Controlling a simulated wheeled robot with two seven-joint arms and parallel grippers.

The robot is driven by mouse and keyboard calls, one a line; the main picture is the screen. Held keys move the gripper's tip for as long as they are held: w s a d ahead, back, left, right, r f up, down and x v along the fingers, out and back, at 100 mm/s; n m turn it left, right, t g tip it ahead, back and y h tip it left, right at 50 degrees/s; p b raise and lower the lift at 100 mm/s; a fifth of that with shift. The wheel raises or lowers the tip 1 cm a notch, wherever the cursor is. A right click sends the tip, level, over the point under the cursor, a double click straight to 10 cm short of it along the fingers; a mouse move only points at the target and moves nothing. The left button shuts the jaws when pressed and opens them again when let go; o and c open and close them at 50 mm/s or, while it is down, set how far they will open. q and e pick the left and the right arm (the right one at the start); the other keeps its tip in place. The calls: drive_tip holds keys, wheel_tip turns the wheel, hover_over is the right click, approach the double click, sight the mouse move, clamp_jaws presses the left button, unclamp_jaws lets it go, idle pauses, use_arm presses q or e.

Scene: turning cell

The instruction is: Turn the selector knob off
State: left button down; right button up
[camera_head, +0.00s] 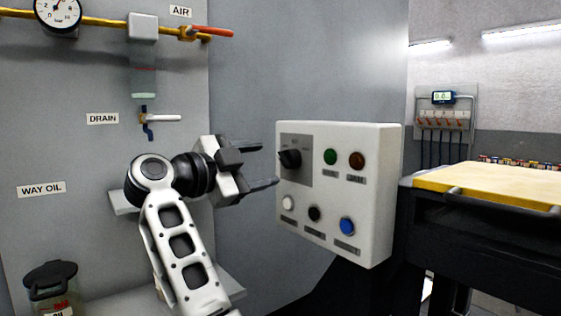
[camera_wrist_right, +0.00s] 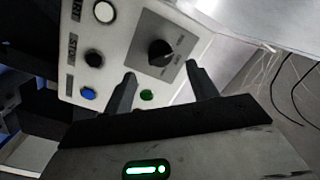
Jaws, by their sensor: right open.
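The selector knob (camera_head: 290,159) is a black knob on a grey plate at the upper left of a white control box (camera_head: 337,227). In the right wrist view the knob (camera_wrist_right: 159,50) shows ahead of the fingers, with small label text around it that I cannot read. My right gripper (camera_head: 262,165) is open and empty, just left of the box and level with the knob. Its two fingers also show in the right wrist view (camera_wrist_right: 160,84), apart from each other, with the knob beyond the gap between them. The fingers do not touch the knob. My left gripper is not in view.
Green (camera_head: 330,157) and red-brown (camera_head: 357,160) buttons sit right of the knob. White, black and blue (camera_head: 347,226) buttons sit below. A yellow-topped bench (camera_head: 500,185) stands at right.

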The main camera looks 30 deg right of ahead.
sight(282, 161)
drive_tip(key=d, duration=0.4)
drive_tip(key=w+d, duration=0.1)
drive_tip(key=shift+d, duration=0.4)
drive_tip(key=c, duration=1)
